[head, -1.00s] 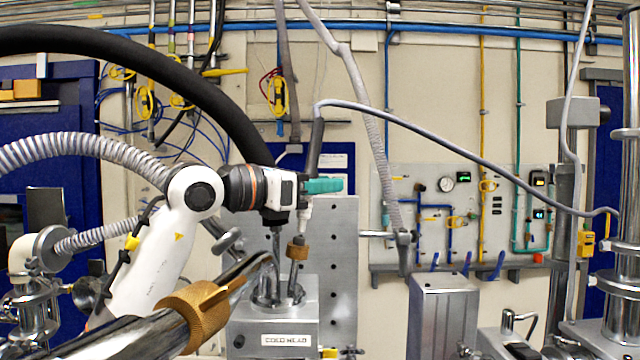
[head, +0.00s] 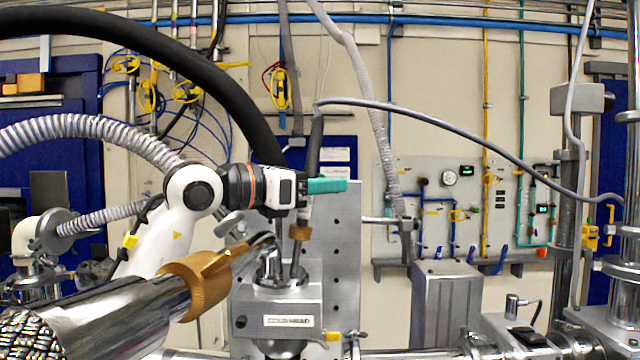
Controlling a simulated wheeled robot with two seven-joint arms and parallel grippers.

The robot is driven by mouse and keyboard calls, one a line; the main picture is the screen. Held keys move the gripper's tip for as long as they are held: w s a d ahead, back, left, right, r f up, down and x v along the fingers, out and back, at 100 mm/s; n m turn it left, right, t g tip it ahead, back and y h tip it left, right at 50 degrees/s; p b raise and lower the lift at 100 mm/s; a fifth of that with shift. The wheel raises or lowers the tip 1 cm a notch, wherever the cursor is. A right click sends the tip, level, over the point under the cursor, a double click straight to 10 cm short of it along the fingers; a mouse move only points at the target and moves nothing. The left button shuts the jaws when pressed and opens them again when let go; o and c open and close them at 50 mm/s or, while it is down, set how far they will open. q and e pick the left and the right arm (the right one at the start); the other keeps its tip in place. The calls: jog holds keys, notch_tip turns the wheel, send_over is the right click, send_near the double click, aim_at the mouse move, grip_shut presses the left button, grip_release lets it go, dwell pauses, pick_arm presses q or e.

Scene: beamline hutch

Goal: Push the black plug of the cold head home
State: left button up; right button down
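The cold head (head: 291,301) is a grey metal block with a label on its front, low in the middle of the head view. A slanted post with a brass collar (head: 299,232) rises from its top. Just above the collar is the black plug (head: 314,146), at the end of a grey cable. It stands nearly upright, slightly tilted. My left gripper (head: 325,186), with teal fingers, is closed around the plug's middle and hides that part. The plug's lower end meets the collar; how deep it sits I cannot tell. My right gripper is not in view.
A shiny pipe with a brass ring (head: 193,286) crosses the near left, close to the cold head. A thick black hose (head: 215,85) arches down behind my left wrist. The grey cable (head: 430,118) sags to the right. A grey box (head: 446,305) stands right of the cold head.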

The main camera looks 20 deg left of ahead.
pick_arm(q)
jog(key=shift+s+a+f+b, duration=0.1)
jog(key=shift+s+a+b, duration=0.2)
jog(key=shift+s+b, duration=0.05)
jog(key=b+v, duration=0.4)
jog(key=v, duration=0.6)
jog(key=shift+s+a, duration=0.1)
jog(key=shift+s, duration=0.05)
jog(key=shift+s+a, duration=0.2)
jog(key=shift+s, duration=0.1)
